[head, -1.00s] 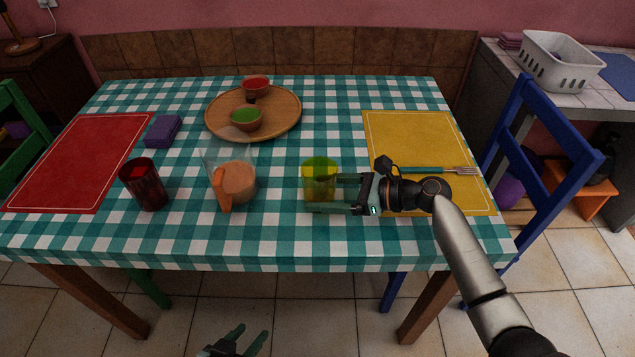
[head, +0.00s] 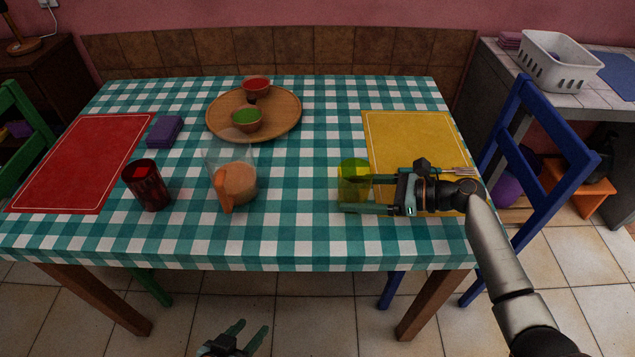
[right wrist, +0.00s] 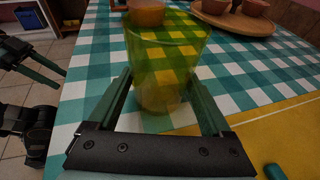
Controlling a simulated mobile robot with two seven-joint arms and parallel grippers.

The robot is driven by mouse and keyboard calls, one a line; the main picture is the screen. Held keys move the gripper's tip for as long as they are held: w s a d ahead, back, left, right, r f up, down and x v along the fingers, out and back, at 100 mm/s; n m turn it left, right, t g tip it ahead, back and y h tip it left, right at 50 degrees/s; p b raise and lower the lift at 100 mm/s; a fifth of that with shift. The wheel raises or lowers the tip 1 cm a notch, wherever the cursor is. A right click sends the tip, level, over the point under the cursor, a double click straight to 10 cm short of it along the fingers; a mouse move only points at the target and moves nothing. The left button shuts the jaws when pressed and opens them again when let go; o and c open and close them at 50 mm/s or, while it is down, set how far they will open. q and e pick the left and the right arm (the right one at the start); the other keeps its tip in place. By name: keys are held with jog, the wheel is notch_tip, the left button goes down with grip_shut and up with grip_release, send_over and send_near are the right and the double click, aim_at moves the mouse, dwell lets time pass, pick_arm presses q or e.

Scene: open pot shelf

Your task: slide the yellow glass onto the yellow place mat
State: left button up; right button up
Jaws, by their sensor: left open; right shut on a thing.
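The yellow glass (head: 353,176) stands upright on the checked tablecloth, at the left edge of the yellow place mat (head: 412,130). My right gripper (head: 357,194) comes from the right, shut on the glass with one finger on each side. The right wrist view shows the glass (right wrist: 165,65) between the two fingers (right wrist: 165,95), with the mat (right wrist: 285,130) to its right. Whether the glass base overlaps the mat edge is hard to tell. A fork (head: 458,171) lies on the mat, partly hidden by my right gripper. My left gripper (head: 254,332) is open and empty, below the table's front edge.
A pitcher with orange contents (head: 235,182) and a dark red glass (head: 147,185) stand to the left. A round wooden tray (head: 282,125) with bowls is at the back. A red mat (head: 80,165) and purple block (head: 165,130) lie left. A blue chair (head: 540,170) stands right.

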jog(key=shift+d, duration=5.65)
jog(key=o, duration=0.8)
jog(key=shift+c, duration=0.2)
